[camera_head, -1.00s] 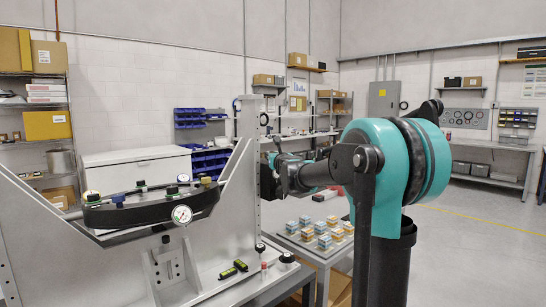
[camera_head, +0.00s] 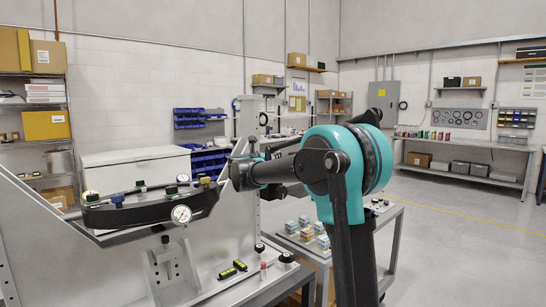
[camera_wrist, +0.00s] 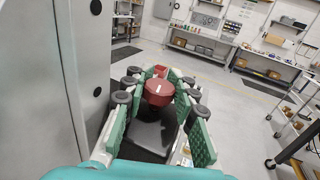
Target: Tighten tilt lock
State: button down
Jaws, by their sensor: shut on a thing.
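A red round knob (camera_wrist: 158,94) sits between the green-padded fingers of my gripper (camera_wrist: 158,83) in the wrist view; the gripper is shut on it. A smaller red part (camera_wrist: 157,71) shows just beyond it. In the head view my gripper (camera_head: 238,173) is beside the right upright of the grey fixture frame (camera_head: 245,125), and the knob cannot be made out there. The black curved mirror holder (camera_head: 140,212) carries several small knobs on top and a round dial gauge (camera_head: 181,214) in front. Which part is the tilt lock is not clear.
Two green-yellow levels (camera_head: 232,270) and a small red-topped piece (camera_head: 263,270) lie on the fixture base. The floor (camera_head: 460,245) at right is clear.

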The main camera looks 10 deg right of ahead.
dwell(0.5)
jog(key=c, duration=1.2)
grip_release()
jog(key=shift+s+a, duration=0.35)
jog(key=shift+s, duration=0.05)
jog(key=shift+h, duration=0.3)
jog(key=shift+v, duration=3.45)
jog(key=shift+s+d+r, duration=0.1)
jog(key=shift+d, duration=0.05)
